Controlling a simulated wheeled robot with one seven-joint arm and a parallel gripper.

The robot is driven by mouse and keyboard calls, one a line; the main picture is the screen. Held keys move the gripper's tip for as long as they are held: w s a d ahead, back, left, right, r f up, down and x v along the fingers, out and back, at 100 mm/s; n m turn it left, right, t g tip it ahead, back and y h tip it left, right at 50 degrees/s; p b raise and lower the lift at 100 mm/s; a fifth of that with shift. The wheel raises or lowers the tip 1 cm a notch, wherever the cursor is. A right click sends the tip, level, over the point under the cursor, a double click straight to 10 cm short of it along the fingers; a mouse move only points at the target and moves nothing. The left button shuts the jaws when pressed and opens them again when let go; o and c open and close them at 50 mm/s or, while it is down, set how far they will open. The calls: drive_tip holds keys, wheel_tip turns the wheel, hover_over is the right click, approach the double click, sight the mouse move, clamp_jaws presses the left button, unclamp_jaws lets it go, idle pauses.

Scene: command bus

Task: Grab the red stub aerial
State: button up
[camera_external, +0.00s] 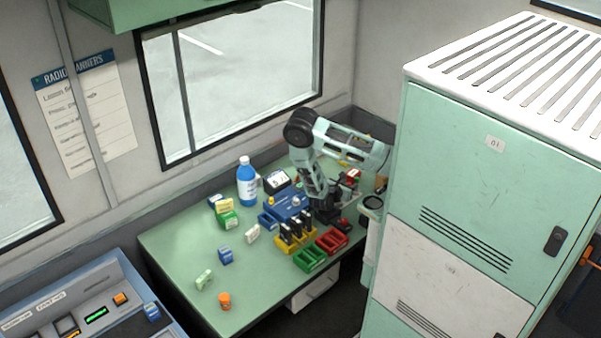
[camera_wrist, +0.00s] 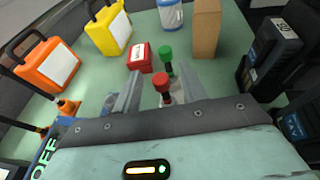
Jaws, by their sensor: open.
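The red stub aerial (camera_wrist: 161,83) has a round red head on a dark stem. In the wrist view it stands upright between the two fingers of my open gripper (camera_wrist: 158,76), with a gap visible on both sides. A similar green-headed stub aerial (camera_wrist: 167,56) stands just beyond it. In the external view my gripper (camera_external: 327,213) is low over the right part of the green table, and I cannot make out the red aerial there.
In the wrist view, a red box (camera_wrist: 139,57), a yellow case (camera_wrist: 108,30), an orange case (camera_wrist: 48,66), a brown box (camera_wrist: 206,28) and a black radio (camera_wrist: 270,55) surround the aerials. A tall cabinet (camera_external: 480,170) stands right of the table (camera_external: 180,245).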

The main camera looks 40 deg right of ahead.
drive_tip(key=shift+w+d+f, duration=0.1)
drive_tip(key=shift+d+f, duration=0.05)
drive_tip(key=shift+d, duration=0.25)
clamp_jaws()
